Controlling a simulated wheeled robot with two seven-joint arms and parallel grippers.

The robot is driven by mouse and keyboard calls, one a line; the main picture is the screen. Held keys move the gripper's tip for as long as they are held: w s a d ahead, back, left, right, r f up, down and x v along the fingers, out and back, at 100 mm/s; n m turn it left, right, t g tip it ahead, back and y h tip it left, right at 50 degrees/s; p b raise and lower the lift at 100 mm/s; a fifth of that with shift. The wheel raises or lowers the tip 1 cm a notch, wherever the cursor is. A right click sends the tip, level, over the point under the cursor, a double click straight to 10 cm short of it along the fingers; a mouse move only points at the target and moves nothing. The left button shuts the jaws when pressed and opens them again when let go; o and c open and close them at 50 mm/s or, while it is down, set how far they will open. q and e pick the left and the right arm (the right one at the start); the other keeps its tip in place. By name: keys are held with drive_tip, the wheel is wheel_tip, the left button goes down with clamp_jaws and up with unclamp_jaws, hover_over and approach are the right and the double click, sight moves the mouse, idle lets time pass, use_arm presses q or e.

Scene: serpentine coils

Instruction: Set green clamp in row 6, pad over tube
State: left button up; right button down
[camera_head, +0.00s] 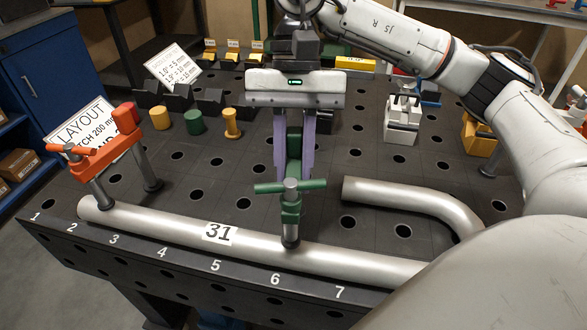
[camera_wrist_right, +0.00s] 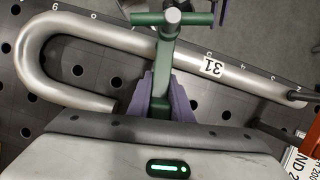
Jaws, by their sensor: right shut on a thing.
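The green clamp (camera_head: 290,208) is held upright by my right gripper (camera_head: 292,172), whose purple fingers are shut on its body. Its handle bar and screw are on the near side, and its pad end appears over the straight run of the steel tube (camera_head: 160,226), near the row 6 mark (camera_head: 275,279). I cannot tell whether the pad touches the tube. In the right wrist view the clamp (camera_wrist_right: 163,60) crosses the tube (camera_wrist_right: 118,36), between my fingers (camera_wrist_right: 169,98). The clamp's foot and its hole are hidden. My left gripper is not in view.
An orange clamp (camera_head: 95,155) stands at the left end of the tube, near rows 2 and 3. A "31" tag (camera_head: 219,232) lies on the tube. The tube's bent return (camera_head: 420,198) lies right of the gripper. Yellow and green cylinders (camera_head: 194,121) stand behind left on the perforated table.

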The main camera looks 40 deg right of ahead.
drive_tip(key=shift+f, duration=0.2)
drive_tip(key=c, duration=1.5)
unclamp_jaws()
